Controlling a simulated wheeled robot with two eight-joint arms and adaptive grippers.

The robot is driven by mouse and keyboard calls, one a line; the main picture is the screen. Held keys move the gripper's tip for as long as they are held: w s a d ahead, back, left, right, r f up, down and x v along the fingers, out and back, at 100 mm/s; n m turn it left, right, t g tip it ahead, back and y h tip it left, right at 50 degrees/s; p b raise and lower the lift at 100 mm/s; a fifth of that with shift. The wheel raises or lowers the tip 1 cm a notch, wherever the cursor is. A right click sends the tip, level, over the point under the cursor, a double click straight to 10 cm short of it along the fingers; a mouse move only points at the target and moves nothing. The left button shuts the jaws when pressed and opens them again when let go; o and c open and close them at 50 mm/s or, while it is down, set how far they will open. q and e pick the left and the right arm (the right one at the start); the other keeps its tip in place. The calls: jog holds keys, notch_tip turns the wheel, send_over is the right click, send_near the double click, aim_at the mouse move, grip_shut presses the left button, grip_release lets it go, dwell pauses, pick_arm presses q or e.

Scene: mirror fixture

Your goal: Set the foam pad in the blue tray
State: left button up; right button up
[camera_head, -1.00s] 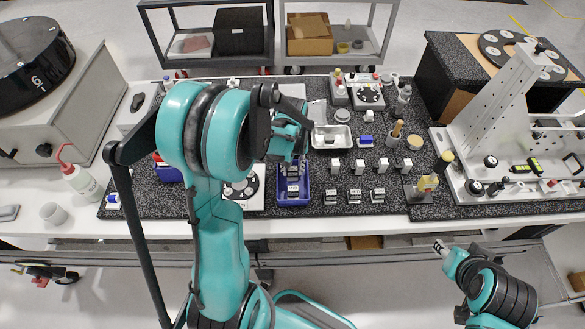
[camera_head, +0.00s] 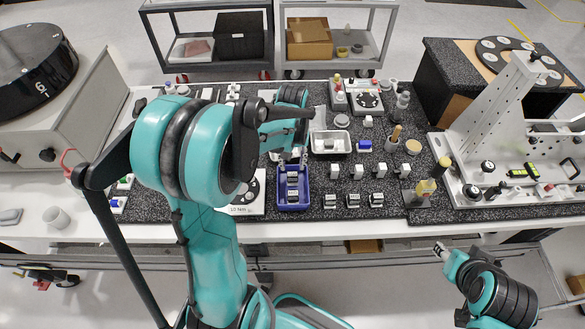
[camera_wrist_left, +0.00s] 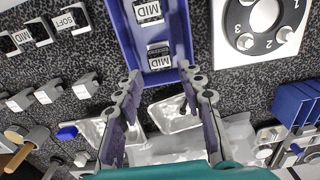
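The blue tray (camera_head: 293,207) stands on the dark speckled bench top and also shows in the left wrist view (camera_wrist_left: 180,35). Two small dark blocks with white MID labels lie in it, one behind the other: the rear one (camera_head: 292,177) and the front one (camera_head: 292,195). I cannot tell their material or which is the foam pad. My left gripper (camera_head: 293,156) is just behind the tray. In the left wrist view its fingers (camera_wrist_left: 160,92) are apart with nothing between them. My right gripper (camera_head: 441,250) hangs in front of the bench, too small to read.
Several labelled blocks (camera_head: 353,201) stand right of the tray, one reading SOFT (camera_wrist_left: 72,18). Several white-faced blocks (camera_head: 358,172) stand behind them. A metal pan (camera_head: 331,142) lies behind, and a white dial unit (camera_wrist_left: 262,18) is beside the tray.

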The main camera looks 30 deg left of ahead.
aim_at(293, 174)
pick_arm(q)
notch_tip(293, 174, up, 6)
jog(key=p, duration=0.1)
jog(key=s+d+r+m+t, duration=0.6)
jog(key=s+d+t, duration=0.1)
jog(key=s+d, duration=0.3)
jog(key=shift+s+d, duration=0.3)
jog(key=shift+s, duration=0.25)
notch_tip(293, 174, down, 12)
jog(key=b, duration=1.1)
jog(key=shift+b, duration=0.4)
jog(key=shift+r, duration=0.1)
